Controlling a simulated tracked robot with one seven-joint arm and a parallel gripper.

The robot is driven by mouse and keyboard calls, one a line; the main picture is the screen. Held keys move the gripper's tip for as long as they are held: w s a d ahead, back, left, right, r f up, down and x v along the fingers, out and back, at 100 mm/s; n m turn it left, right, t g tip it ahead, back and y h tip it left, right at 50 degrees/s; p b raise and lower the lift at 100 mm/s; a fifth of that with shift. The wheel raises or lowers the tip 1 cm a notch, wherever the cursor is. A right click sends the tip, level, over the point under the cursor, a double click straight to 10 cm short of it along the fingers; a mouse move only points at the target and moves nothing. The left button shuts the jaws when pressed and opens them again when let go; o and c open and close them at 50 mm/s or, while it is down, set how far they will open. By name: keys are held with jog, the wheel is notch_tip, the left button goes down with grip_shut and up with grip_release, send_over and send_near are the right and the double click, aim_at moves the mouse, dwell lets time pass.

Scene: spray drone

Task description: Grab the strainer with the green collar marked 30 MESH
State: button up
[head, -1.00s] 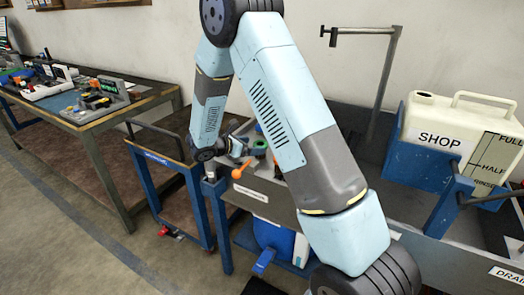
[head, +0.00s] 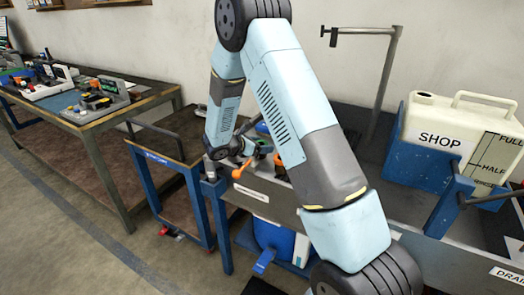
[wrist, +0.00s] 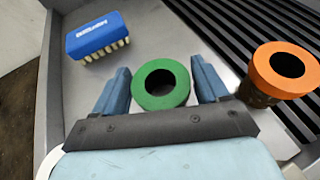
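The strainer with the green collar (wrist: 140,88) stands upright in the wrist view, its round opening facing the camera. I cannot read a mark on it. My gripper (wrist: 161,85) is open, with one blue finger on each side of the green collar. Gaps seem to show between the fingers and the collar, and the collar's lower edge comes close to my gripper's dark body. In the head view my arm largely hides this spot. A second strainer with an orange collar (wrist: 262,75) stands to the right, outside my fingers.
A blue brush (wrist: 95,35) with pale bristles lies at the upper left of the grey tray (wrist: 150,25). Dark slats (wrist: 245,30) run along the right. In the head view a white SHOP jug (head: 438,135) stands right of my arm, and a metal post (head: 385,80) rises behind.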

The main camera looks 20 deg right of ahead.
jog(key=c, duration=0.8)
